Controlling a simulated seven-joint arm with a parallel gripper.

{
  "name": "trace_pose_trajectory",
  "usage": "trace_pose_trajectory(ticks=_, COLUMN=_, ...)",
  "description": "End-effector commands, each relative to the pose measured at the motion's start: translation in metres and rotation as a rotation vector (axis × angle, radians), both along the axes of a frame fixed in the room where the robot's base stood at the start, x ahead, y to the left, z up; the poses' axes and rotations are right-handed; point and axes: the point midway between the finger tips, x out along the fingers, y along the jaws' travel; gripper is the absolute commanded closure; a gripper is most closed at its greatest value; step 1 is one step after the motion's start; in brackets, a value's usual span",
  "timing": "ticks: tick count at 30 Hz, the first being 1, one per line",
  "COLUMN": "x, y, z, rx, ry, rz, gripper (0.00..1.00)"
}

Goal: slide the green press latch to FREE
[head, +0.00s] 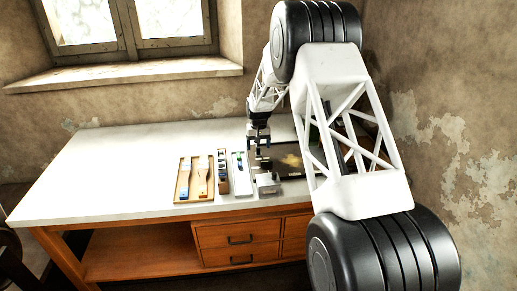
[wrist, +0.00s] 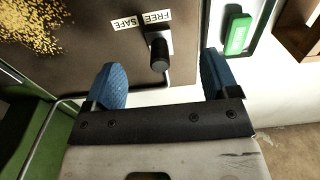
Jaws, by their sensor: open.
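In the wrist view a dark latch knob (wrist: 158,52) stands on a small grey mount at the edge of a brown plate (wrist: 85,62). A FREE label (wrist: 157,16) and a SAFE label (wrist: 125,23) lie beside it. The knob appears nearer the FREE label, but the slanted view leaves its exact setting unclear. My gripper (wrist: 161,66) is open, with one blue finger on each side of the knob and visible gaps to both. In the head view my gripper (head: 262,152) hangs over the bench; the latch cannot be made out there.
A green block (wrist: 238,35) lies in a white tray right of my gripper. A green surface (wrist: 25,145) and a bent metal rod (wrist: 45,135) are at lower left. The bench's left side (head: 100,165) is clear.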

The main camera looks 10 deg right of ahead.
Motion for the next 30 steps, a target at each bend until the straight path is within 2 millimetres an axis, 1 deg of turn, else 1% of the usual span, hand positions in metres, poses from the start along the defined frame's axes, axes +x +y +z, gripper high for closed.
trace_pose_trajectory(ticks=3, x=0.000, y=0.000, z=0.013, rx=0.000, ry=-0.001, rz=0.000, gripper=0.19)
trace_pose_trajectory(ticks=16, x=0.000, y=0.000, z=0.053, rx=0.000, ry=-0.001, rz=0.000, gripper=0.19)
trace_pose_trajectory(ticks=21, x=0.000, y=0.000, z=0.058, rx=0.000, ry=0.001, rz=0.000, gripper=0.19)
trace_pose_trajectory(ticks=30, x=-0.001, y=0.000, z=0.058, rx=0.000, ry=0.000, rz=0.000, gripper=0.19)
